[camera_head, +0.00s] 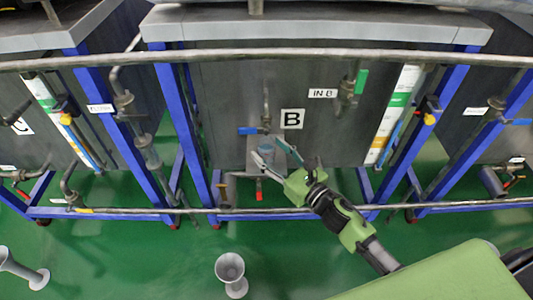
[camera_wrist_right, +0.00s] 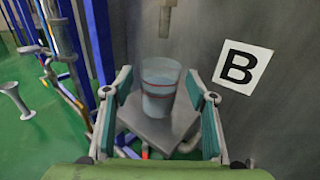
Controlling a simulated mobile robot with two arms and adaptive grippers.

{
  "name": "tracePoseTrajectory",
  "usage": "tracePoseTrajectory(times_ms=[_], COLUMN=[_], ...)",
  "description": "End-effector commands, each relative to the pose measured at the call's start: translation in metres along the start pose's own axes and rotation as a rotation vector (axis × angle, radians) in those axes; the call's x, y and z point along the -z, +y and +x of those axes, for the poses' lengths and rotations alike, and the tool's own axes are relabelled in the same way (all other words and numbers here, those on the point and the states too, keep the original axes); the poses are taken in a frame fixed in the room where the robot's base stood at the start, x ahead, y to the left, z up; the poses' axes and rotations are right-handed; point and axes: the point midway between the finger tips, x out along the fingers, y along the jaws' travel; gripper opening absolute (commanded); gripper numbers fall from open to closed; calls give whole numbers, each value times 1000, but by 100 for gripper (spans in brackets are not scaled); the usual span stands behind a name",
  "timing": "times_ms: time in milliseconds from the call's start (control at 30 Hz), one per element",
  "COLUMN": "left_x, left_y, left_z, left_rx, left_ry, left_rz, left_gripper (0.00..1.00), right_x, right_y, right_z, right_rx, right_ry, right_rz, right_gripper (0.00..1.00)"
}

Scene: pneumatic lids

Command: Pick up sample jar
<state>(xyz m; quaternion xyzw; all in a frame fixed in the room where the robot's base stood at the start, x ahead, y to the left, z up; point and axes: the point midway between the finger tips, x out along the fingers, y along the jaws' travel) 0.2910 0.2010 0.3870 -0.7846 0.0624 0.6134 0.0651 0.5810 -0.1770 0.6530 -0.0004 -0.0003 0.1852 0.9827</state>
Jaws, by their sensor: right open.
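The sample jar (camera_wrist_right: 160,92) is a clear, bluish cup with thin reddish bands. It stands upright on a small grey shelf (camera_wrist_right: 153,134) in the right wrist view, under a tap outlet (camera_wrist_right: 168,18). My right gripper (camera_wrist_right: 158,76) is open, with one finger to each side of the jar in that view and a gap on both sides. In the head view the right gripper (camera_head: 267,147) reaches to the shelf below the "B" label (camera_head: 291,119); the jar is small and partly hidden there. My left gripper is not in view.
A grey tank wall (camera_head: 230,90) stands behind the jar. Blue frame posts (camera_head: 184,110) and a long horizontal pipe (camera_head: 300,57) cross the space in front. A blue-handled valve (camera_head: 250,131) sits just above the jar. A grey flared stand (camera_head: 231,270) is on the green floor.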

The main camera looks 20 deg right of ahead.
Motion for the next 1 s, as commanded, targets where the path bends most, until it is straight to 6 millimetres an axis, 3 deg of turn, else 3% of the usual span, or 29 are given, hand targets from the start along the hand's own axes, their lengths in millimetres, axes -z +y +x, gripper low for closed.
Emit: tracePoseTrajectory(times_ms=[133, 433, 467, 600, 1000], left_x=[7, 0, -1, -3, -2], left_y=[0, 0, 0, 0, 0], left_z=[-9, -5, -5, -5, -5], left_rx=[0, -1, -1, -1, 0], left_ry=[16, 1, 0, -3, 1], left_rz=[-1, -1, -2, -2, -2], left_gripper=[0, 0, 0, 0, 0], right_x=[0, 0, 0, 0, -2], right_y=[0, 0, 0, 0, 0], right_z=[18, 22, 22, 22, 22], right_rx=[0, 0, 0, 0, 0], right_ry=[-1, 0, 0, 0, 0], right_rz=[1, 1, 1, 1, 1], right_gripper=[52, 52, 47, 10, 10])
